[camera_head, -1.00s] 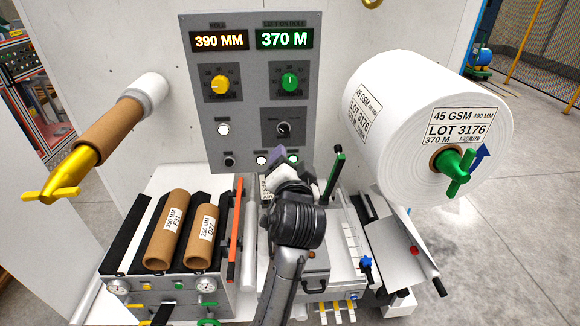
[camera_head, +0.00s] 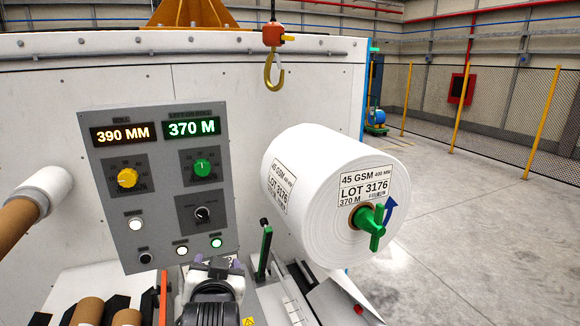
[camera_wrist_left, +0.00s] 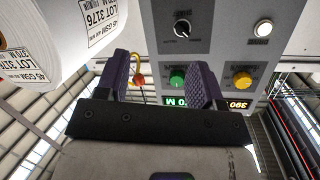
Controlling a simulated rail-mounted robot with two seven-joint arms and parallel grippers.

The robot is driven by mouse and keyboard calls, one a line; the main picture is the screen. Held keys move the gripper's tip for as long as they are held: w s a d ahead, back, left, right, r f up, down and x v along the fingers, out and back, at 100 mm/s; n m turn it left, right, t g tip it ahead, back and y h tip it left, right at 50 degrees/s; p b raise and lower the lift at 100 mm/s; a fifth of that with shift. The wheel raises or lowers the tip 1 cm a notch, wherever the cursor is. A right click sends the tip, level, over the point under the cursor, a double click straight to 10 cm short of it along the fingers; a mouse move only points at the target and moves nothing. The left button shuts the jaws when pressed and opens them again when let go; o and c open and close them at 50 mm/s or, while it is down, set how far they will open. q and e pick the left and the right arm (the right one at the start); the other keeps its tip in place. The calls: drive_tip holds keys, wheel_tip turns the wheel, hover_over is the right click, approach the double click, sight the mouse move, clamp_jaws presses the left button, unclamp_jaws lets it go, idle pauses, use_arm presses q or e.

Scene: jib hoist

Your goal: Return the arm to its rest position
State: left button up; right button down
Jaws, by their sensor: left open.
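My left arm comes up from the bottom edge in the head view. Its gripper (camera_head: 212,264) has purple fingers and sits just below the lower edge of the grey control panel (camera_head: 165,225). In the left wrist view the two purple-padded fingers (camera_wrist_left: 160,85) stand wide apart with nothing between them. The panel (camera_wrist_left: 215,45) shows beyond them there, upside down, with its green, yellow and black knobs. My right arm and gripper are not in view.
A large white roll (camera_head: 312,190) with a green handle (camera_head: 370,228) is right of the panel. A yellow hook (camera_head: 272,72) hangs above. Cardboard cores (camera_head: 88,311) lie lower left. Open floor is at right.

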use_arm(q)
drive_tip(key=s+a+f+m+g+h, duration=0.1)
drive_tip(key=s+a+f+g+h, duration=0.35)
drive_tip(key=s+f, duration=1.5)
drive_tip(key=s+a+f+g+y, duration=0.15)
drive_tip(key=s+f+g, duration=0.55)
drive_tip(key=s+f, duration=1.2)
wheel_tip(320, 180, up, 20)
drive_tip(key=s+h+p, duration=0.1)
drive_tip(key=p, duration=1.8)
drive_tip(key=shift+s+a+p, duration=0.25)
drive_tip(key=shift+a+p, duration=0.1)
drive_tip(key=shift+c, duration=0.3)
